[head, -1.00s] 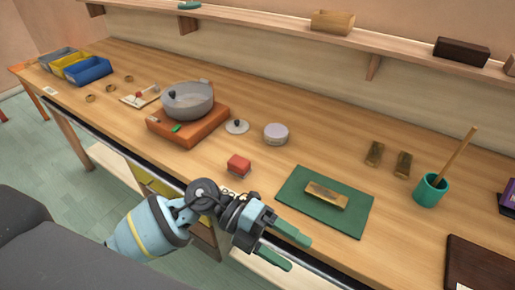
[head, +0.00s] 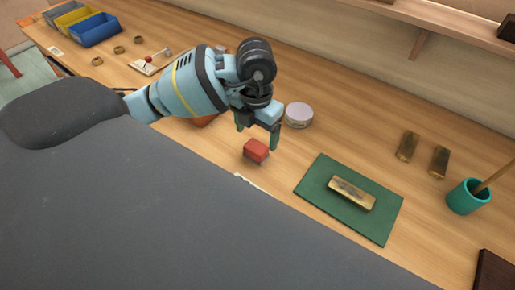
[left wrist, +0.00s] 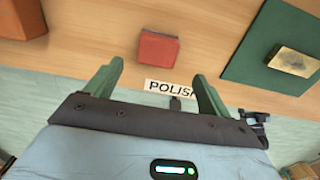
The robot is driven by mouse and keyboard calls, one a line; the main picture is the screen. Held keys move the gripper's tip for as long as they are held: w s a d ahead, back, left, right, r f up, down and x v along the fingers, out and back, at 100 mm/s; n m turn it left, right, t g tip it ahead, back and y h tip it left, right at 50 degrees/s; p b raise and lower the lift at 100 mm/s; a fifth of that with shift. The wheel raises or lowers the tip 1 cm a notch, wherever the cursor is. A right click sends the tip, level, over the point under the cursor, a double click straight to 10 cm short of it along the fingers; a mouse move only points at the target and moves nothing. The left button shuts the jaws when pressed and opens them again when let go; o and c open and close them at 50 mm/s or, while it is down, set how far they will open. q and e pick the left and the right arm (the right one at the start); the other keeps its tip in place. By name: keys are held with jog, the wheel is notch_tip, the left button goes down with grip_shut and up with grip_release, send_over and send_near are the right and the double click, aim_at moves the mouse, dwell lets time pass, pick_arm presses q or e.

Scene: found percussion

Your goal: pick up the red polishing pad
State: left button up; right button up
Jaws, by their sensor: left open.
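The red polishing pad (head: 256,150) is a small red block lying on the wooden bench, left of the green mat. My left gripper (head: 257,140) is open, pointing down, with its green fingers above and around the pad in the head view. In the left wrist view the pad (left wrist: 158,48) lies beyond the fingertips of the left gripper (left wrist: 157,70), roughly between their lines, not touched by them. A white label reading "POLIS…" (left wrist: 170,88) shows at the bench edge by the pad. My right gripper is not in view.
The green mat (head: 318,196) with a brass bar (head: 352,194) lies right of the pad. A round pale tin (head: 299,115) stands close behind the gripper. Two brass pieces (head: 407,146) and a teal cup (head: 466,198) are farther right. My arm hides much of the orange block.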

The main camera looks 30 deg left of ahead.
aim_at(256, 146)
pick_arm(q)
jog(key=shift+f, duration=0.95)
jog(key=shift+w+a+f, duration=0.1)
jog(key=shift+f, duration=0.45)
jog(key=f, duration=0.4)
jog(key=shift+w+a+f, duration=0.1)
jog(key=shift+w+a, duration=0.05)
jog(key=shift+w, duration=0.05)
jog(key=c, duration=1.1)
